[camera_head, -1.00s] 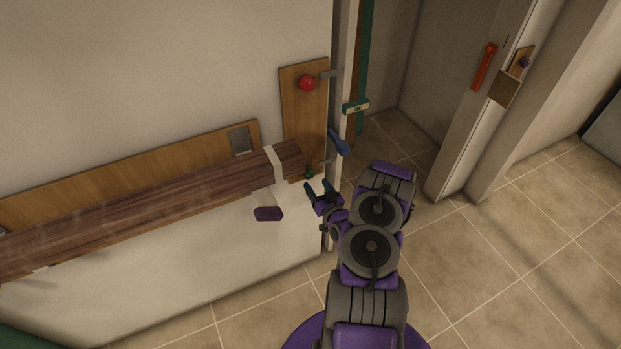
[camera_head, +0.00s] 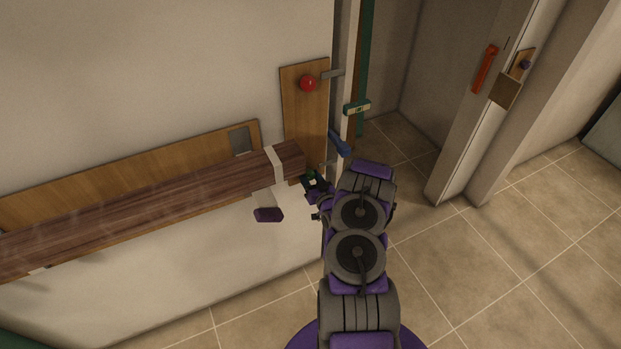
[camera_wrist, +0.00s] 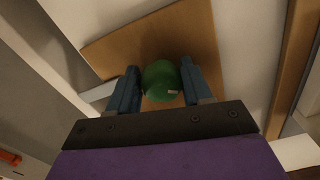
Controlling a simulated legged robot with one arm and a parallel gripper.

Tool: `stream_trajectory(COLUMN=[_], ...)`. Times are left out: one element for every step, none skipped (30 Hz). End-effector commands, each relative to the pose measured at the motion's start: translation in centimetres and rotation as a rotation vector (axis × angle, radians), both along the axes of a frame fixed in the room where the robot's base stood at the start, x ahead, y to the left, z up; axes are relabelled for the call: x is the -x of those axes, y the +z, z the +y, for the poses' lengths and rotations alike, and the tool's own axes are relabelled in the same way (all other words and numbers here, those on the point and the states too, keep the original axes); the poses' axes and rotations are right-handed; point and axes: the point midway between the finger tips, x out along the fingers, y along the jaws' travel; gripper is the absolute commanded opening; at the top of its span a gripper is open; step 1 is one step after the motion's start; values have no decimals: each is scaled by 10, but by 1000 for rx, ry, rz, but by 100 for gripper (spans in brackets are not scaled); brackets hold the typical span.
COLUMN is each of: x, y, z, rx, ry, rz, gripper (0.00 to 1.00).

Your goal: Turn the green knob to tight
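The green knob (camera_wrist: 160,80) is round and sits on a wooden plate (camera_wrist: 175,35) in the wrist view. A small pale mark shows on its lower right. My gripper (camera_wrist: 161,88) has one blue finger on each side of the knob. The fingers look parted, with the knob between them; I cannot tell whether both touch it. In the head view my gripper (camera_head: 314,182) is at the lower end of the upright wooden plate (camera_head: 303,115), beside the end of the dark plank. The knob is mostly hidden there.
A red knob (camera_head: 308,83) is higher on the same plate. A blue handle (camera_head: 339,143) is just right of it. A dark wooden plank (camera_head: 150,210) with a white band runs left. A purple block (camera_head: 268,214) is below it. Tiled floor (camera_head: 500,260) is open at right.

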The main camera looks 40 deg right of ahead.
Motion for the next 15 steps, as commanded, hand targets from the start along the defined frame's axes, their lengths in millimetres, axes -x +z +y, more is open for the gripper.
stream_trajectory(x=[0,0,0,0,0,0,0,0,0,0,0,0,0,0,0], y=[0,0,0,0,0,0,0,0,0,0,0,0,0,0,0], z=[0,0,0,0,0,0,0,0,0,0,0,0,0,0,0], rx=[0,0,0,0,0,0,0,0,0,0,-1,-2,-3,-6,-11], ry=[0,0,0,0,0,0,0,0,0,0,0,-1,-1,-1,-1], rz=[0,0,0,0,0,0,0,0,1,1,1,0,0,0,-1], gripper=[44,41,37,35,32,28,25,22,18,16,16,16,16,16,16])
